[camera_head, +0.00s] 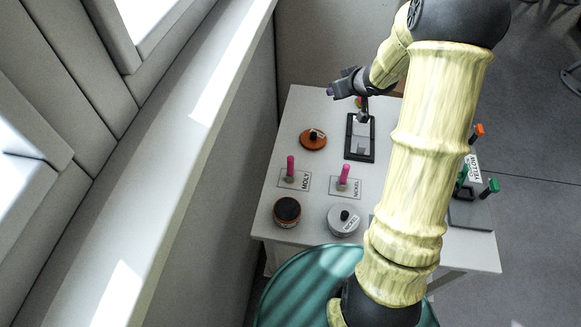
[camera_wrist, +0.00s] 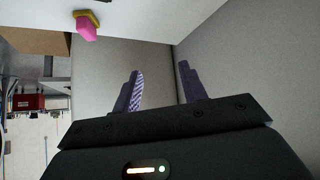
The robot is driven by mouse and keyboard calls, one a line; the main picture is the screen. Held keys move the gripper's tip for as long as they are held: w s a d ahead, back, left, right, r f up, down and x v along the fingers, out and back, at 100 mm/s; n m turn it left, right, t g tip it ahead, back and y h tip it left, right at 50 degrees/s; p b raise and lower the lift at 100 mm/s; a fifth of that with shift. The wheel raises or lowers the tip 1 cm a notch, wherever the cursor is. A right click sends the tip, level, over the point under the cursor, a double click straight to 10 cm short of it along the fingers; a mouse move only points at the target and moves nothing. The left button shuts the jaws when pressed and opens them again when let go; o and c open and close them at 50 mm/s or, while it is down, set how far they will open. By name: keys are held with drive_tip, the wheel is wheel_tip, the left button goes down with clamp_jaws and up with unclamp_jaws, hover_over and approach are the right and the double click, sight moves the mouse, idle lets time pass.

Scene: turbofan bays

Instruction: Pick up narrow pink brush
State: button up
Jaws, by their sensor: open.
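Two pink-handled brushes stand upright in the head view, one at the MOLY label (camera_head: 290,166) and one at the NICKEL label (camera_head: 344,171). I cannot tell which one is the narrow one. My gripper (camera_head: 334,90) is beyond them, over the far part of the white table, pointing left and touching neither. In the wrist view my gripper (camera_wrist: 159,70) is open with nothing between its fingers. A pink piece with a yellow collar (camera_wrist: 86,29) shows at the upper left there, apart from the fingers; I cannot tell what it belongs to.
A black-framed tray (camera_head: 348,150) lies below my gripper with a dark metal item at its far end. An orange round lid (camera_head: 312,139), a dark-topped jar (camera_head: 287,211) and a grey NICKEL tin (camera_head: 343,219) stand on the table (camera_head: 268,190). Green-handled items (camera_head: 491,185) stand right.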

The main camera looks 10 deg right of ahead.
drive_tip(key=s+a+r+m+g+h+p, duration=0.2)
drive_tip(key=s+a+r+m+g+h, duration=0.15)
drive_tip(key=a+m, duration=0.2)
wheel_tip(320, 180, up, 3)
drive_tip(key=m+g+y+p, duration=0.2)
drive_tip(key=m+g+p, duration=0.1)
drive_tip(key=m+g, duration=0.2)
hover_over(291, 174)
drive_tip(key=shift+w+d+r+n+h, duration=0.15)
drive_tip(key=shift+r+n+h, duration=0.05)
drive_tip(key=shift+n+h, duration=0.05)
drive_tip(key=shift+f, duration=0.1)
wheel_tip(291, 174, down, 12)
drive_tip(key=shift+f+p, duration=0.1)
drive_tip(key=shift+p, duration=0.4)
drive_tip(key=shift+w, duration=0.1)
drive_tip(key=f, duration=0.1)
drive_tip(key=f+p, duration=0.1)
drive_tip(key=f, duration=0.2)
drive_tip(key=shift+w+f, duration=0.15)
drive_tip(key=shift+w, duration=0.15)
drive_tip(key=shift+f, duration=0.4)
drive_tip(key=shift+s, duration=0.15)
